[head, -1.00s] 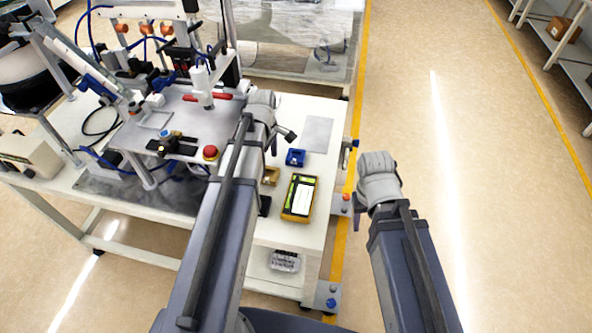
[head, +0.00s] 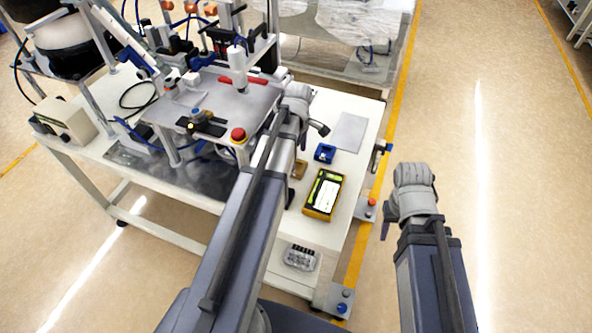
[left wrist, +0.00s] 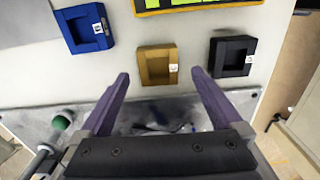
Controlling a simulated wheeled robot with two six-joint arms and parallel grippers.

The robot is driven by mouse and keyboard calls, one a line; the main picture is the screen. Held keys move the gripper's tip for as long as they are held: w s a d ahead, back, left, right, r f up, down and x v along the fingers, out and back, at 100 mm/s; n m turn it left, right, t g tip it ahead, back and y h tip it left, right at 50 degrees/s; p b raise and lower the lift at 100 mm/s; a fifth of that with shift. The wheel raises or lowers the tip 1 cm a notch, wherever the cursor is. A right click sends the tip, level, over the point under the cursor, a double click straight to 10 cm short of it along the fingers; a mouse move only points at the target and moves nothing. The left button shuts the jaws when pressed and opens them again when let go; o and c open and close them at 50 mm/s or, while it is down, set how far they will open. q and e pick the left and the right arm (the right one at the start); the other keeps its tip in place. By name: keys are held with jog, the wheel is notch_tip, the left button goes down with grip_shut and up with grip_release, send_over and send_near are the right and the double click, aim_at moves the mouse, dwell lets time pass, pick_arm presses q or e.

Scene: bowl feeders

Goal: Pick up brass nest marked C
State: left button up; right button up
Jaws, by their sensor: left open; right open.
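The brass nest (left wrist: 144,68) is a square block with a recessed pocket and a small white tag whose letter is too small to read surely. It lies on the white table, and in the head view it shows partly (head: 299,169) beside my left arm. My left gripper (left wrist: 158,78) is open and empty. In the left wrist view its purple fingers point towards the brass nest, one tip near each side, with no contact visible. My right gripper (head: 387,228) is open, off to the right over the floor, away from the table; its fingers show only in part.
A blue nest (left wrist: 98,43) and a black nest (left wrist: 217,66) flank the brass one with gaps between. A yellow-framed device (head: 322,194) lies close by. A grey plate (head: 350,131) lies behind the blue nest (head: 325,153). The feeder machine with its red button (head: 238,134) stands left.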

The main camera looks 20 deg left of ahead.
aim_at(297, 168)
pick_arm(q)
jog(key=f+b, duration=0.4)
jog(key=f, duration=0.1)
jog(key=shift+w+a, duration=0.15)
jog(key=shift+w, duration=0.05)
jog(key=shift+r, duration=0.1)
grip_shut()
dwell(0.5)
